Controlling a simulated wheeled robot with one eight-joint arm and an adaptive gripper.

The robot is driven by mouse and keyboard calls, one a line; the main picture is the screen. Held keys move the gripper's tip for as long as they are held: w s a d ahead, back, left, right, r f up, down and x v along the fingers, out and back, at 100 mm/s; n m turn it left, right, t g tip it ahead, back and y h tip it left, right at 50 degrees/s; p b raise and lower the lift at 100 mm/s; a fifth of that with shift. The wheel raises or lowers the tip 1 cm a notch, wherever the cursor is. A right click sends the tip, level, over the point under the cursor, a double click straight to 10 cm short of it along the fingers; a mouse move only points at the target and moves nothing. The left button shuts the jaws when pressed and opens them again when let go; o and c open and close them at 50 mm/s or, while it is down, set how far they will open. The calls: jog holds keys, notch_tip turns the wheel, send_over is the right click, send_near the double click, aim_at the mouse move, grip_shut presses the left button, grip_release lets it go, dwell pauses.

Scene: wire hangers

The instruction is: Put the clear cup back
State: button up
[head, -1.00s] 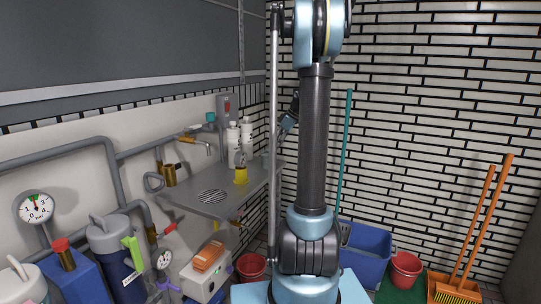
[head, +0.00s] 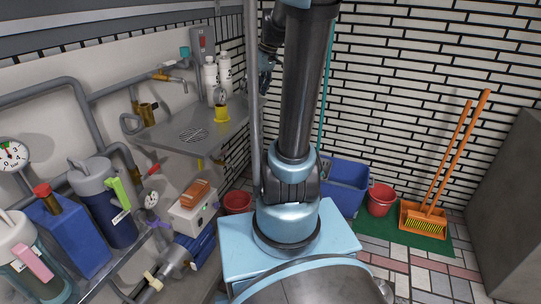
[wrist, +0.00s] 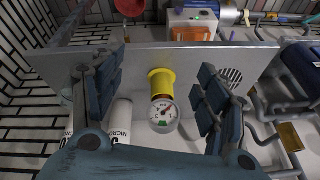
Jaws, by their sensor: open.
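A yellow cylinder (wrist: 161,82) shows between the fingers. There, my gripper (head: 266,78) is partly hidden behind my arm.
White bottles (head: 211,80) stand at the back of the shelf, and one bottle (wrist: 117,120) shows near the left finger. A brass tap (head: 172,78) juts from the wall. Buckets (head: 381,199), a blue bin (head: 345,187) and a broom (head: 424,218) stand on the floor.

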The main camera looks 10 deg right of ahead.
jog(key=s+f+m+h, duration=0.1)
jog(key=s+f+m, duration=0.1)
jog(key=s+f, duration=0.2)
jog(key=s+f+m+h, duration=0.1)
jog(key=s+f+m, duration=0.2)
jog(key=s, duration=0.8)
jog(key=s+f+m+h, duration=0.1)
jog(key=s+f+m, duration=0.1)
jog(key=s+f, duration=0.5)
jog(key=shift+s+d+f+m, duration=0.2)
jog(key=shift+s+m, duration=0.2)
jog(key=shift+s, duration=0.35)
